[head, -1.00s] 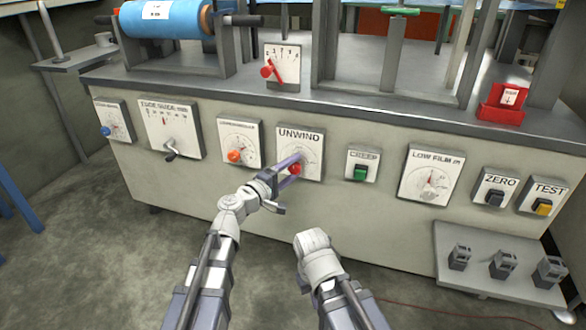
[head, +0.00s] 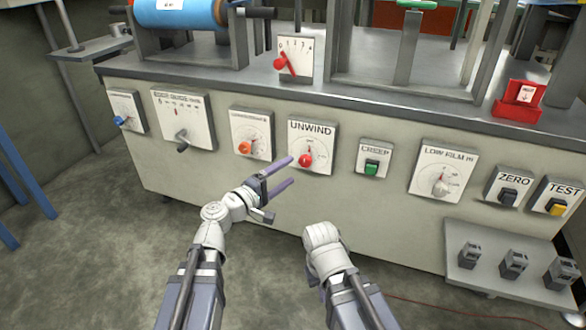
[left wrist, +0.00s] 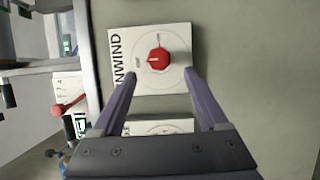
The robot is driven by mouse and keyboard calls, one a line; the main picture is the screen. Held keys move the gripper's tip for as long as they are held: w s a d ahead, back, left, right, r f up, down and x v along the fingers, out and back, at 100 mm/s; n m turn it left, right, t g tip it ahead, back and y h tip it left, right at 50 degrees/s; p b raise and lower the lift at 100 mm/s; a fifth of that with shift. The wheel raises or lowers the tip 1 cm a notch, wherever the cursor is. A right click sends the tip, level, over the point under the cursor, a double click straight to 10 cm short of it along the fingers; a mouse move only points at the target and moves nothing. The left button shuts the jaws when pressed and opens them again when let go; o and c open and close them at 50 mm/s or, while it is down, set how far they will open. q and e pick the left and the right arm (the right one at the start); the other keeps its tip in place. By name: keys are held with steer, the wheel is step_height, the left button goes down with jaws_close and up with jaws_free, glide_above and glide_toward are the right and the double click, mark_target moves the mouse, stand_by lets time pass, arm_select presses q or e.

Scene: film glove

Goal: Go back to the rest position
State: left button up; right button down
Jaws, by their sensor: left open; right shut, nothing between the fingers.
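My left gripper (head: 292,171) is open and empty in front of the console, below and left of the UNWIND dial's red knob (head: 305,160). In the left wrist view its two purple fingers (left wrist: 162,73) reach toward the UNWIND plate (left wrist: 178,82). The red knob (left wrist: 158,59) shows beyond the fingertips, with a gap, and nothing is between the fingers. My right arm is low in the middle of the head view, its white wrist bent over. The right gripper's fingers are hidden.
The console front (head: 240,185) carries several dials, including LOW FILM (head: 430,160), and a green CREEP button (head: 371,168). A grey shelf (head: 475,283) with several small blocks juts out at lower right. A blue roll (head: 180,14) sits on top. Floor (head: 90,260) at left is clear.

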arm_select(q)
steer(key=shift+s, duration=0.1)
stand_by(0.4)
steer(key=s+d+f+m+g+y, duration=0.1)
steer(key=s+f+m+g+y, duration=0.1)
steer(key=s+f+m+g, duration=0.3)
steer(key=s+f+m+g+y, duration=0.1)
steer(key=f+m+g, duration=0.1)
steer(key=f, duration=0.6)
steer(key=s+a+f+m+g+y, duration=0.3)
steer(key=s+a+f+g+y, duration=0.3)
steer(key=s+a+f+y, duration=0.45)
steer(key=s+d+r+m+p, duration=0.2)
steer(key=s+d+r+p, duration=0.15)
steer(key=r+p, duration=0.8)
steer(key=s+d+r+m+p, duration=0.2)
steer(key=d+r+p, duration=0.3)
steer(key=r+p, duration=0.7)
step_height(320, 180, up, 36)
steer(key=p, duration=3.4)
steer(key=shift+w+g+p, duration=0.3)
steer(key=shift+g, duration=0.1)
steer(key=shift+h, duration=0.25)
